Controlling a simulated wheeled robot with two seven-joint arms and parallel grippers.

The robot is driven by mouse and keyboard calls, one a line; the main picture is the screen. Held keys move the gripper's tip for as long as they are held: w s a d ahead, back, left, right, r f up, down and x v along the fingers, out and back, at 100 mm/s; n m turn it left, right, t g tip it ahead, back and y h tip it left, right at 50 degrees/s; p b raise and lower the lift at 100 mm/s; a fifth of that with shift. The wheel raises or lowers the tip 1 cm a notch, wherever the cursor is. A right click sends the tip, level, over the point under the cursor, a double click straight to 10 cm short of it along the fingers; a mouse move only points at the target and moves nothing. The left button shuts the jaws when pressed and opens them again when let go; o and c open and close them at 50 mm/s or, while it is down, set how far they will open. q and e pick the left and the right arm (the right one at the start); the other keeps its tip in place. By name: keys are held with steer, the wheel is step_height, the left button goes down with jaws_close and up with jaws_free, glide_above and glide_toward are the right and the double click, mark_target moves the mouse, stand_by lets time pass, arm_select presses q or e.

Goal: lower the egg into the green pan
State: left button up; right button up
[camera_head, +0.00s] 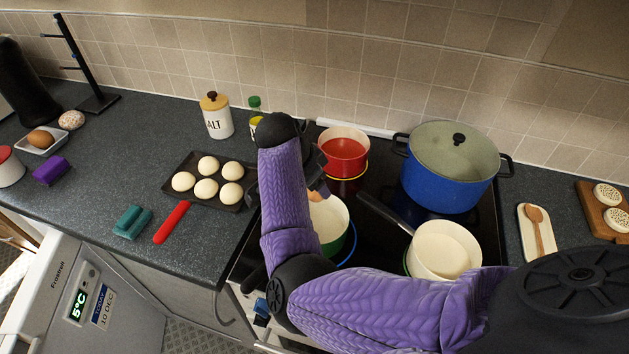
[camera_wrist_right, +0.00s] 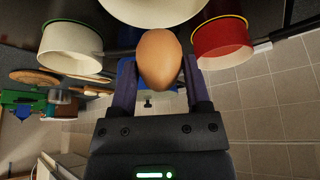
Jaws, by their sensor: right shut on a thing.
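My right gripper (camera_wrist_right: 158,62) is shut on a brown egg (camera_wrist_right: 160,58), with one finger on each side of it. In the head view, my purple right arm hides most of the gripper and the egg. The green pan (camera_head: 334,222), pale inside, stands on the hob beside and partly behind my forearm. The egg is held close above its far side, apart from its floor as far as I can tell. My left gripper is not in view.
A red pot (camera_head: 344,150) stands just behind the green pan. A pale pan (camera_head: 447,247) with a long dark handle is to its right, and a lidded blue pot (camera_head: 443,180) stands behind. A dark tray (camera_head: 238,200) of pale round items is left.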

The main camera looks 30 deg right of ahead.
steer(key=shift+f, duration=0.1)
steer(key=shift+f+b, duration=2.55)
steer(key=shift+f, duration=1.5)
steer(key=shift+f+b, duration=1.75)
steer(key=shift+f, duration=0.8)
steer(key=o, duration=0.8)
steer(key=p+v, duration=0.2)
steer(key=v, duration=0.8)
steer(key=shift+p, duration=0.35)
